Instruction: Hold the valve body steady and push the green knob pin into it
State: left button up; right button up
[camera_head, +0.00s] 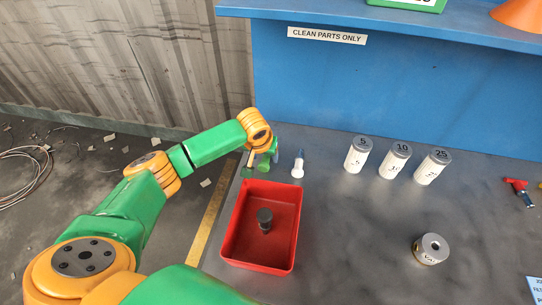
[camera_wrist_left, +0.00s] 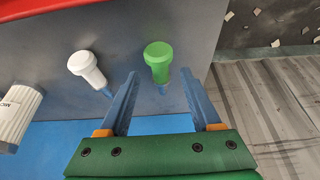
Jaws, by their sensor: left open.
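The green knob pin (camera_wrist_left: 158,58) stands on the table in the left wrist view, with a thin bluish shank partly visible. My left gripper (camera_wrist_left: 159,76) is open and empty, with one finger on each side of the pin's shank. In the head view the left wrist partly hides this spot at the table's back left edge. The valve body appears to be the round metal piece with a central hole (camera_head: 431,249), resting on the table at the right, far from the left gripper. My right gripper is not in view.
A white knob pin (camera_head: 298,164) stands close to the green one. A red tray (camera_head: 238,250) holds a dark cylinder (camera_head: 265,217). White cylinders marked 5 (camera_head: 357,157), 10 (camera_head: 395,163) and 25 (camera_head: 431,169) stand at the back. The table middle is clear.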

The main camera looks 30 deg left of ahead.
aim_at(267, 157)
pick_arm(q)
jog(key=shift+w+a+f, duration=0.1)
jog(key=shift+a+f, duration=0.05)
jog(key=shift+f, duration=0.4)
jog(key=shift+w+a+f, duration=0.1)
jog(key=shift+a+f, duration=0.05)
jog(key=shift+f, duration=0.35)
jog(key=shift+w+d+f, duration=0.15)
jog(key=shift+w+f, duration=0.05)
jog(key=shift+w, duration=0.15)
jog(key=shift+s, duration=0.1)
grip_shut()
